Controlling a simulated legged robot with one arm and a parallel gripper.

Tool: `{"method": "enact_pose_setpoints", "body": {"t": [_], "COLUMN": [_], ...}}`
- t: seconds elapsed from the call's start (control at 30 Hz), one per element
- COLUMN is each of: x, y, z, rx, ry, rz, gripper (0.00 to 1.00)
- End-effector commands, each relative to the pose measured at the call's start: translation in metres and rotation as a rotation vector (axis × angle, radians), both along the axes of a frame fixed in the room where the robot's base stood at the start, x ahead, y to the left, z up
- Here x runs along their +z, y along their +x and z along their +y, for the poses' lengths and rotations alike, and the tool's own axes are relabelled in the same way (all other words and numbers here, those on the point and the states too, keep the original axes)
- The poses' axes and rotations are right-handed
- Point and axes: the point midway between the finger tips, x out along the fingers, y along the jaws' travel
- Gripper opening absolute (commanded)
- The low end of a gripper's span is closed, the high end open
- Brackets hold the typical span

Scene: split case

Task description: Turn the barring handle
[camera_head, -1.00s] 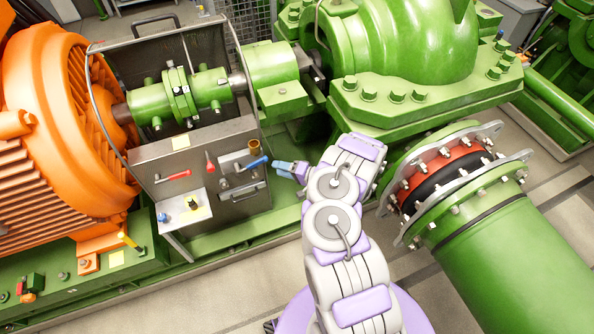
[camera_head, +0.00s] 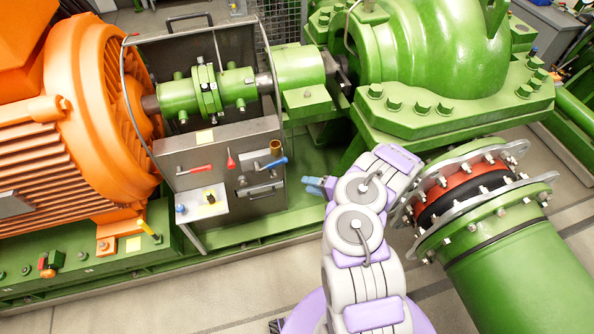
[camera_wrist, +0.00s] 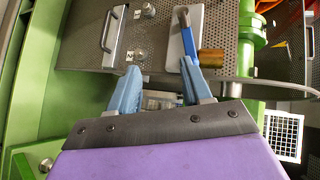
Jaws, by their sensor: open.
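The panel carries a blue-gripped lever (camera_head: 273,162), a long red lever (camera_head: 197,168) and a short red lever (camera_head: 231,160); I cannot tell which is the barring handle. The blue lever (camera_wrist: 185,25) also shows in the wrist view, on a pale plate beside a brass cylinder (camera_wrist: 211,58). My gripper (camera_head: 318,187) is right of the blue lever and a little lower, apart from it. In the wrist view my gripper (camera_wrist: 159,80) has its two blue fingers spread, with nothing between them. The lever's lower end lies close to the right finger's tip in that picture.
A metal grab handle (camera_wrist: 109,30) sticks out of the perforated panel. The green coupling (camera_head: 208,92) sits in the guard above the panel. The orange motor (camera_head: 80,120) is at left.

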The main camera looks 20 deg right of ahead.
Motion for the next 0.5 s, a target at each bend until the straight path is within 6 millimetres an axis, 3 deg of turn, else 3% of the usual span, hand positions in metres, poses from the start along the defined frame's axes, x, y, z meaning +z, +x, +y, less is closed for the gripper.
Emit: {"method": "enact_pose_setpoints", "body": {"t": [0.13,0.27,0.37,0.5], "x": [-0.071,-0.129,-0.163,-0.197], "y": [-0.034,-0.083,-0.122,-0.174], "z": [0.04,0.06,0.06,0.043], "rx": [0.017,-0.023,-0.093,-0.244], "ry": [-0.024,-0.122,-0.242,-0.46], "rz": [0.388,0.737,0.956,1.173], "gripper": [0.49,0.49,0.49,0.49]}}
